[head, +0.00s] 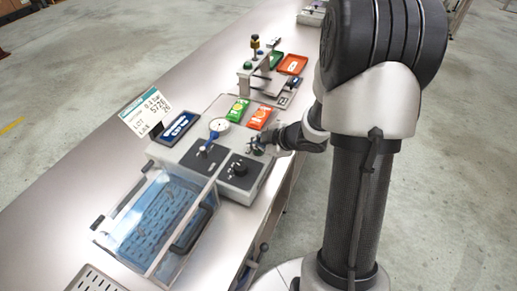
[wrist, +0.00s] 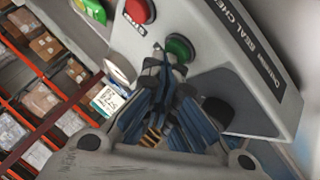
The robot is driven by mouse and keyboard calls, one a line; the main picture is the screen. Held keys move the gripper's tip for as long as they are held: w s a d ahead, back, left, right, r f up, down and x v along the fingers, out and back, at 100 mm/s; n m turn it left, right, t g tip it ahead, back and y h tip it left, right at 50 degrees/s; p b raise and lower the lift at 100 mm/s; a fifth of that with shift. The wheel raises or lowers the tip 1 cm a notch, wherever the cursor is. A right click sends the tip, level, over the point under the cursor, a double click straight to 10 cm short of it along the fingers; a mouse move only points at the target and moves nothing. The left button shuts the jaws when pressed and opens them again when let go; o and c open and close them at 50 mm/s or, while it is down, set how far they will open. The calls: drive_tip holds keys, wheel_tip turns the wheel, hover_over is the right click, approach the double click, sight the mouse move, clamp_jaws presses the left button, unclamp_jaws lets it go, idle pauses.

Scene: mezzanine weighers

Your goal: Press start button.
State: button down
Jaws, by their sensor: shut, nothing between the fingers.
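A green button (wrist: 181,46) with a dark rim sits on the sloped face of a light grey control box (wrist: 240,75) in the wrist view. A red button (wrist: 139,10) is beside it, up and to the left. I cannot read a start label on either. My gripper (wrist: 163,62) is shut and empty, its fingertips just in front of the green button and overlapping its lower left rim. I cannot tell whether they touch it. In the head view my gripper (head: 259,146) is at the far right corner of the control box (head: 226,183); the buttons are hard to make out there.
A clear chamber with a blue perforated floor (head: 157,222) stands in front of the box. The bench's left side is bare.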

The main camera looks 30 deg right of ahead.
sight(257, 152)
drive_tip(key=shift+r+p, duration=0.6)
drive_tip(key=shift+r, duration=0.1)
wheel_tip(257, 152, up, 5)
drive_tip(key=p, duration=0.5)
idle(0.6)
